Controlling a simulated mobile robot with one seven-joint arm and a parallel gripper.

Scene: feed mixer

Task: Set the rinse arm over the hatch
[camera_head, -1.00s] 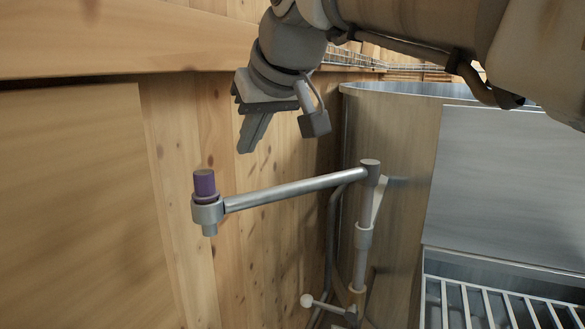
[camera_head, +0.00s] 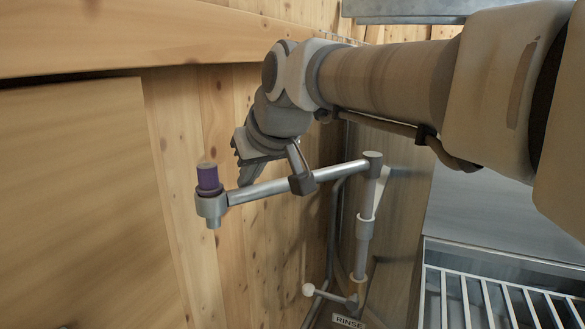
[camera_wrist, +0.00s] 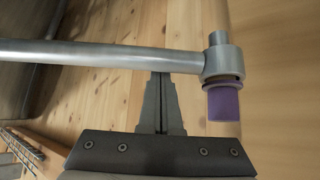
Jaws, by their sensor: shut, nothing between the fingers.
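The rinse arm (camera_head: 330,174) is a grey horizontal tube on an upright post (camera_head: 364,225). Its free end points left, away from the mixer, and carries a collar with a purple cap (camera_head: 209,180). My gripper (camera_head: 246,178) is shut and empty, fingers pointing down at the tube near the collar. In the wrist view the shut fingertips (camera_wrist: 161,78) meet the edge of the tube (camera_wrist: 100,55), just left of the collar and purple cap (camera_wrist: 223,104). I cannot tell whether they touch it. I cannot tell which part is the hatch.
A barred grate (camera_head: 500,300) lies at the lower right beside a grey metal panel (camera_head: 480,210). A small white-knobbed lever (camera_head: 308,290) and a RINSE label (camera_head: 349,322) are at the post's foot. Wooden walls (camera_head: 90,200) close the left side.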

